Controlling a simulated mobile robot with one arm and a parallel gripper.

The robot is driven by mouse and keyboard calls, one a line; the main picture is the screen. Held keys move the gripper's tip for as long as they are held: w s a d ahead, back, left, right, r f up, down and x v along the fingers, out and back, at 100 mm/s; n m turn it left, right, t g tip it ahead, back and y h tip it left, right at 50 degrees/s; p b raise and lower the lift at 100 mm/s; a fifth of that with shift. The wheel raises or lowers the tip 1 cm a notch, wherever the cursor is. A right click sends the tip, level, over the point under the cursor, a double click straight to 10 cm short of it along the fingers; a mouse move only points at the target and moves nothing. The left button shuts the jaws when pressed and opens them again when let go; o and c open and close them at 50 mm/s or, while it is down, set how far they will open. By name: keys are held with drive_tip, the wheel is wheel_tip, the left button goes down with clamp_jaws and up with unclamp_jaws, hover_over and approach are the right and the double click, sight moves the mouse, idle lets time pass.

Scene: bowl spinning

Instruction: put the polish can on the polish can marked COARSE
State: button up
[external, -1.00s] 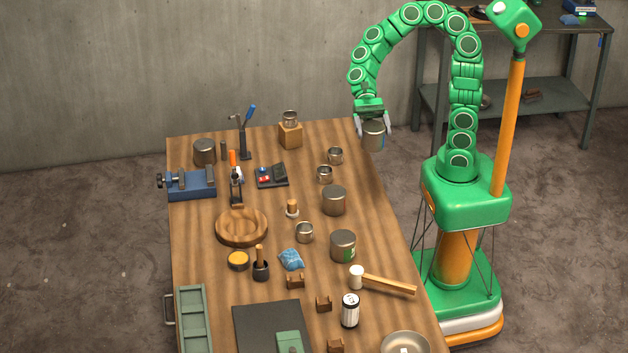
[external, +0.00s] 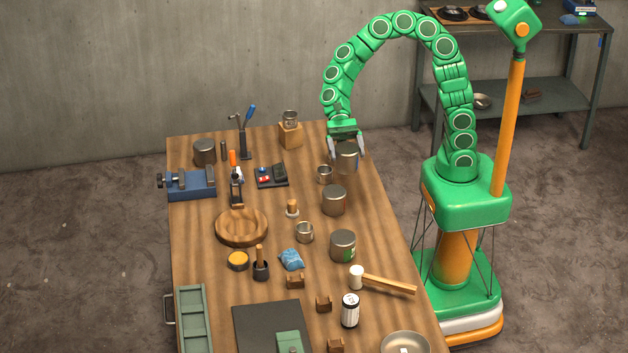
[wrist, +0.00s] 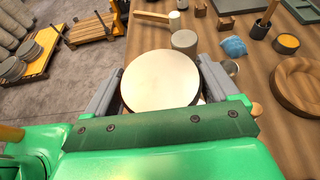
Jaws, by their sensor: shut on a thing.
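My gripper (external: 347,148) is shut on a grey metal polish can (external: 346,160) and holds it upright above the far right part of the table. In the wrist view the held can's pale round lid (wrist: 160,78) fills the space between the fingers. A second grey can (external: 334,200) stands on the table just in front of the held one. A third can (external: 343,247), with a green patch on its side, stands nearer the camera; a can top (wrist: 184,42) also shows beyond the held can in the wrist view. I cannot read COARSE on any can.
A small metal cup (external: 325,174) stands close beside the held can, and another cup (external: 304,232) is nearer. Another grey can (external: 204,151) stands at the far left.

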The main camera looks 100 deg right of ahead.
drive_tip(key=shift+w+a+f, duration=0.25)
drive_tip(key=shift+w+f, duration=0.8)
drive_tip(key=shift+f, duration=0.25)
drive_tip(key=shift+w+a+f, duration=0.25)
drive_tip(key=shift+w+f, duration=0.8)
drive_tip(key=shift+f, duration=0.2)
drive_tip(key=shift+s+f, duration=0.1)
drive_tip(key=shift+f, duration=1.3)
drive_tip(key=shift+f, duration=0.1)
drive_tip(key=o, duration=1)
drive_tip(key=shift+o, duration=0.2)
